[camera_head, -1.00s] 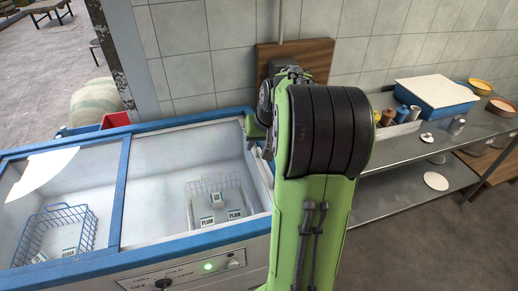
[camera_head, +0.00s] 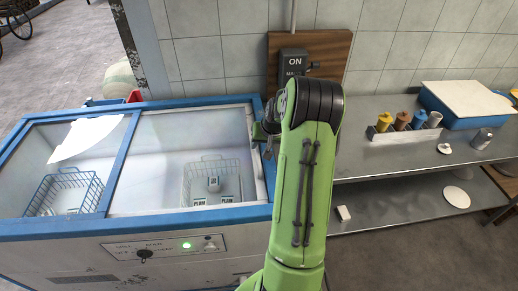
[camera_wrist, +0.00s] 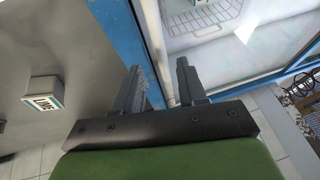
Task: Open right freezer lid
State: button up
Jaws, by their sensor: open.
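The chest freezer (camera_head: 165,222) with a blue rim stands at the left in the head view. Its right compartment (camera_head: 190,135) is plainly visible inside; I cannot tell whether clear glass covers it. My gripper (camera_wrist: 160,75) is open and empty at the freezer's right side, low over the rim. In the wrist view the blue rim (camera_wrist: 122,40) and a pale rod-like edge (camera_wrist: 158,55) pass between and behind the fingers; contact cannot be told. In the head view my arm partly hides the freezer's right end.
A wire basket (camera_head: 238,170) with several small boxes lies in the right compartment. A left glass lid (camera_head: 50,150) carries a white patch. A grey metal shelf (camera_head: 400,150) with jars and a blue box (camera_head: 462,115) stands at the right. A small labelled box (camera_wrist: 43,92) lies on a grey surface.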

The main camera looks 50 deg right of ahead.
aim_at(257, 150)
jog(key=x, duration=0.4)
jog(key=shift+w+f, duration=0.1)
jog(key=shift+f, duration=0.05)
grip_shut()
